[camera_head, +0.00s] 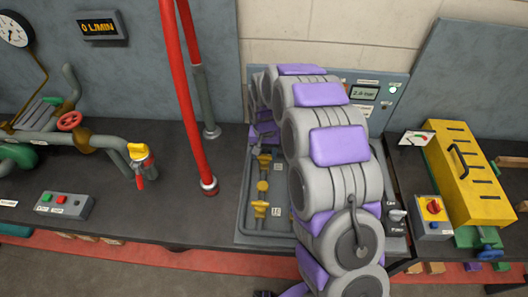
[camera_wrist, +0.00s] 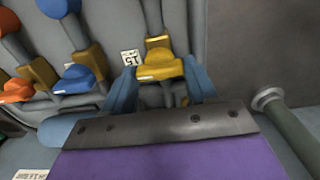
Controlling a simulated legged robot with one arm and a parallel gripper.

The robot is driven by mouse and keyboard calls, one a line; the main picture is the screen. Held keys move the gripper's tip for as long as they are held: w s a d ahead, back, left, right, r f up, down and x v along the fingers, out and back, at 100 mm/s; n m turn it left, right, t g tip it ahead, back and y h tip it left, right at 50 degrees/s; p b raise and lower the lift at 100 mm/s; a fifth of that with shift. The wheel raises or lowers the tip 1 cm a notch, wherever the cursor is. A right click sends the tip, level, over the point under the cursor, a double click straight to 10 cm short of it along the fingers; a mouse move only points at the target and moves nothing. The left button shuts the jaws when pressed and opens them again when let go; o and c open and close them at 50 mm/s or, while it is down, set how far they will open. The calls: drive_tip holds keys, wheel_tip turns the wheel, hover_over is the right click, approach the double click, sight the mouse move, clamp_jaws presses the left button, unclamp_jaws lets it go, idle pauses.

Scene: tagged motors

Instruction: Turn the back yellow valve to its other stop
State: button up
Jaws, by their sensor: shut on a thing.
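In the wrist view a yellow valve (camera_wrist: 158,52) with a wide handle sits between the two blue-grey fingers of my gripper (camera_wrist: 162,84). The fingers are closed on its handle, one on each side; the contact spots are partly hidden.
In the wrist view blue valves (camera_wrist: 80,78) and orange valves (camera_wrist: 16,91) stand to the left, and a grey post (camera_wrist: 285,115) to the right. In the head view a red pipe (camera_head: 186,90) rises left of the panel, and a yellow box (camera_head: 465,185) stands at right.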

drive_tip(key=n+p, duration=0.3)
drive_tip(key=shift+s+r+n+p, duration=0.1)
drive_tip(key=shift+s+n+p, duration=0.05)
drive_tip(key=shift+n+p, duration=0.2)
drive_tip(key=n+p, duration=0.2)
drive_tip(key=n, duration=0.2)
drive_tip(key=shift+n+p, duration=0.35)
drive_tip(key=n+p, duration=0.1)
drive_tip(key=n, duration=0.3)
drive_tip(key=shift+n+p, duration=0.8)
drive_tip(key=shift+n, duration=2)
drive_tip(key=o, duration=1.1)
drive_tip(key=shift+c, duration=0.2)
